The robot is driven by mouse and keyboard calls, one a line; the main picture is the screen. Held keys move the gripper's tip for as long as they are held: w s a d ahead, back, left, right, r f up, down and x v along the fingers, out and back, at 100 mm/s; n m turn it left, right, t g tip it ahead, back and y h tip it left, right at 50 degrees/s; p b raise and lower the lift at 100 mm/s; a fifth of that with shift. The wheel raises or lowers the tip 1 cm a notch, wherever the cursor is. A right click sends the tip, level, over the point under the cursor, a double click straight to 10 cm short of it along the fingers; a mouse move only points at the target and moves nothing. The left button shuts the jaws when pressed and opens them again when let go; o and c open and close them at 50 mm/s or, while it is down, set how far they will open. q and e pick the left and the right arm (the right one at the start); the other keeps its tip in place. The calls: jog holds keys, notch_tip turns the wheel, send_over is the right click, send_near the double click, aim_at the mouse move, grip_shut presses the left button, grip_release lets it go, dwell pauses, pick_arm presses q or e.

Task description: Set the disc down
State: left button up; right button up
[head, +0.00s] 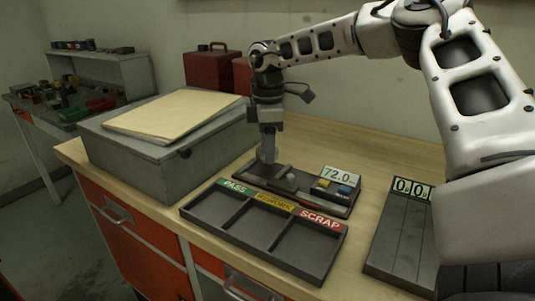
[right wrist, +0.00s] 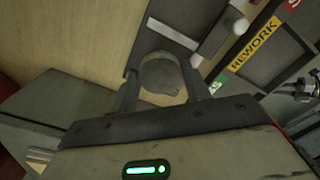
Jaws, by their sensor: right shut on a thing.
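A grey round disc (right wrist: 160,76) sits between the fingers of my right gripper (right wrist: 168,88) in the right wrist view. In the head view the right gripper (head: 267,155) points down, shut on the disc, over the left end of a dark gauge base (head: 300,192). The disc is not clear in the head view, and I cannot tell whether it touches the base. The gauge display (head: 341,177) reads 72.0. In front stands a dark sorting tray (head: 262,240) with three compartments labelled PASS, REWORK and SCRAP; they look empty. My left gripper is not in view.
A grey box (head: 165,165) with a tan folder (head: 172,115) on top stands left of the gauge. A flat dark device (head: 396,240) with a display showing zeros lies at the right. Bare wood lies between tray and device.

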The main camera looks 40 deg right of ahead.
jog(key=shift+w+d+f, duration=0.15)
jog(key=shift+f, duration=0.2)
notch_tip(320, 180, down, 2)
jog(key=shift+f, duration=0.35)
